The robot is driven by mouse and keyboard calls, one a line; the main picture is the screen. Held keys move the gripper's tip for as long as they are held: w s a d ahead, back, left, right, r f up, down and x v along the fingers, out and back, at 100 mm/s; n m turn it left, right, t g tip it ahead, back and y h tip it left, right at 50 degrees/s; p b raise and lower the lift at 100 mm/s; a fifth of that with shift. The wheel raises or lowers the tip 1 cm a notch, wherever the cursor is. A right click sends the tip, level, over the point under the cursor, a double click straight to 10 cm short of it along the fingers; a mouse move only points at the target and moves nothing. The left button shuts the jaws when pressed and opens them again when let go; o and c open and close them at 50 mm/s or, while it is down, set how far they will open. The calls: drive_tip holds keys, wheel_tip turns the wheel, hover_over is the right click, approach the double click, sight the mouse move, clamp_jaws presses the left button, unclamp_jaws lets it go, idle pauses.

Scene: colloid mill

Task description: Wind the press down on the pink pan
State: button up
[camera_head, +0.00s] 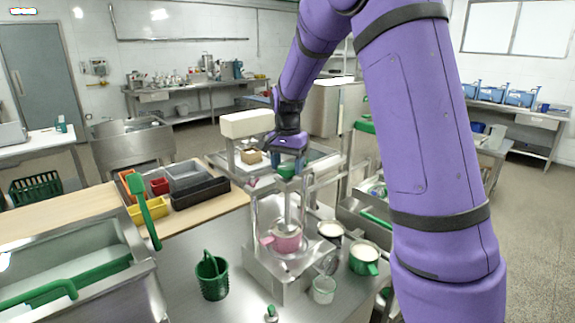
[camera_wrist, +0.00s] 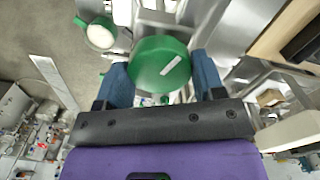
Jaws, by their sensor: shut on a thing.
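The pink pan (camera_head: 287,243) sits on the base of the metal press (camera_head: 256,260), its handle pointing left. The press's upright screw (camera_head: 289,207) stands above the pan; its lower end reaches down at the pan, and I cannot tell if it touches the contents. A round green knob (camera_head: 286,172) tops the press. My gripper (camera_head: 288,160) points down at the knob from above. In the wrist view, the blue fingers of my gripper (camera_wrist: 161,77) flank the green knob (camera_wrist: 158,60), which has a white mark. The pan is hidden there.
A green-and-white pan (camera_head: 365,257) and another pan (camera_head: 330,231) stand right of the press. A clear cup (camera_head: 323,290) is in front and a green bucket (camera_head: 212,276) is left. Coloured bins (camera_head: 190,178) sit on the wooden board. Some counter between bucket and press is clear.

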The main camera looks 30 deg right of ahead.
sight(287, 166)
drive_tip(key=m, duration=0.3)
drive_tip(key=shift+m, duration=2.1)
drive_tip(key=o, duration=0.9)
drive_tip(key=shift+r, duration=0.1)
wheel_tip(287, 166, up, 11)
drive_tip(key=shift+f, duration=0.15)
